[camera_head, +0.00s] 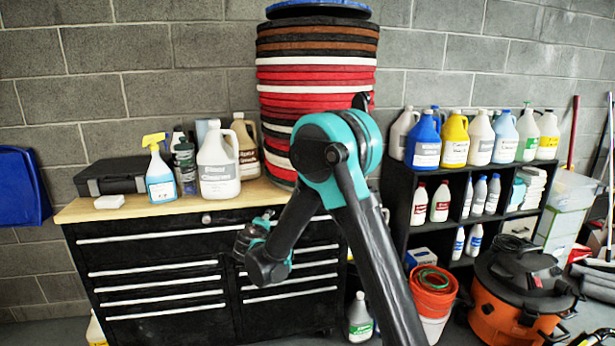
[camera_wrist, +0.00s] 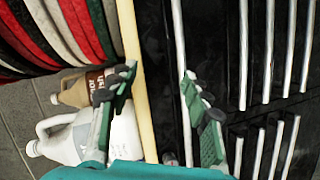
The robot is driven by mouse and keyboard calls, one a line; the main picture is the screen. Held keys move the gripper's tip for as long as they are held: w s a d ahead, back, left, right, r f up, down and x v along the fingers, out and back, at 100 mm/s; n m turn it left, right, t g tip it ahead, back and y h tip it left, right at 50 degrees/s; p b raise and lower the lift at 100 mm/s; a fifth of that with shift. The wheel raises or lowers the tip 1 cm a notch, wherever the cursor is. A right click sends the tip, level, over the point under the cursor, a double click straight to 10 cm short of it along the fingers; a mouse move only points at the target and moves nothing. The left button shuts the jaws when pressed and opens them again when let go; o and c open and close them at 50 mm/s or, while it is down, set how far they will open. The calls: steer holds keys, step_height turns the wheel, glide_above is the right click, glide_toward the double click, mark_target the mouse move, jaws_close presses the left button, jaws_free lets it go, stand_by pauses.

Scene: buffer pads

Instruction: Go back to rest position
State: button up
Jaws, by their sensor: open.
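My gripper (camera_wrist: 162,92) is open in the wrist view, its two green-padded fingers apart with nothing between them. In the head view my gripper (camera_head: 252,236) is partly hidden behind my folded arm. It hangs in front of the upper drawers of the black cabinet (camera_head: 165,250), a little below the wooden top. A tall stack of red, black, white and brown round pads (camera_head: 315,75), with a blue one on top, stands behind my arm. The stack (camera_wrist: 60,30) also shows at the upper left of the wrist view.
On the wooden top (camera_head: 140,208) stand a white jug (camera_head: 218,165), a spray bottle (camera_head: 160,175) and a black case (camera_head: 112,175). A black shelf (camera_head: 400,195) with several bottles is at right. An orange bucket (camera_head: 432,290) and orange vacuum (camera_head: 520,290) stand on the floor.

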steer(key=s+d+f+m+g+h, duration=0.1)
steer(key=s+d+m+g, duration=0.4)
steer(key=d, duration=0.9)
steer(key=s+d+f+m+g+h, duration=0.1)
steer(key=s+d+m, duration=0.2)
steer(key=s+d, duration=0.8)
steer(key=s+d+f+m+g+y, duration=0.1)
steer(key=s+d+f+m+g, duration=0.1)
steer(key=s, duration=0.8)
steer(key=s+d+f+m+g+y, duration=0.2)
steer(key=s+d+f+m, duration=0.2)
steer(key=s+d, duration=0.3)
steer(key=s+f, duration=0.1)
steer(key=s, duration=0.2)
steer(key=shift+d+g, duration=0.2)
steer(key=shift+g, duration=0.2)
